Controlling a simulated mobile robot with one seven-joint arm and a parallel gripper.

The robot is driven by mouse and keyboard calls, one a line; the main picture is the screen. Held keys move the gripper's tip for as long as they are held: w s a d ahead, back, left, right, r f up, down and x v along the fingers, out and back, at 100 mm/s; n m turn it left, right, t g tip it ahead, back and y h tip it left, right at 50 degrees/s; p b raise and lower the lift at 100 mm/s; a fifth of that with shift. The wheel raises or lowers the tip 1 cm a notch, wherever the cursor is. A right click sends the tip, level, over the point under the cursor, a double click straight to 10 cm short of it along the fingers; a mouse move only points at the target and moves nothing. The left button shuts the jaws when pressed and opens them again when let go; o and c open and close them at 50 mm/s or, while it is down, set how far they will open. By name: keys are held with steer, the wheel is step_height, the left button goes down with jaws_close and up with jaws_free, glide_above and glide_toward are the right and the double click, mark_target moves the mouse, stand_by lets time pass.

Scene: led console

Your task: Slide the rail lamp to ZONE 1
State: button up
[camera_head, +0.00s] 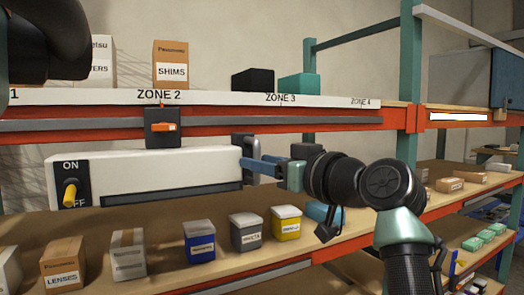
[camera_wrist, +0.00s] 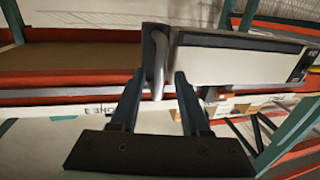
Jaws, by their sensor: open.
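The rail lamp (camera_head: 150,168) is a long white box with a dark lower strip, hanging below the rail (camera_head: 260,123). Its dark carriage (camera_head: 163,137) with an orange lever sits on the rail under the ZONE 2 label. An ON/OFF plate with a yellow switch (camera_head: 70,193) is at its left end. A grey handle (camera_wrist: 158,60) stands at its other end. My gripper (camera_head: 264,167) is at that end, and its open blue fingers (camera_wrist: 160,85) appear on either side of the handle in the wrist view. I cannot tell whether they touch it. Only the "1" of ZONE 1 (camera_head: 14,93) shows at far left.
Boxes, including the SHIMS box (camera_head: 171,65), stand on the upper shelf. The lower shelf (camera_head: 330,240) holds a LENSES box (camera_head: 63,264) and several small bins below the lamp. A green upright (camera_head: 410,130) stands right of the rail. The rail looks clear left of the carriage.

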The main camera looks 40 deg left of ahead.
steer(key=shift+a, duration=0.2)
steer(key=shift+c, duration=0.2)
jaws_close()
stand_by(1.2)
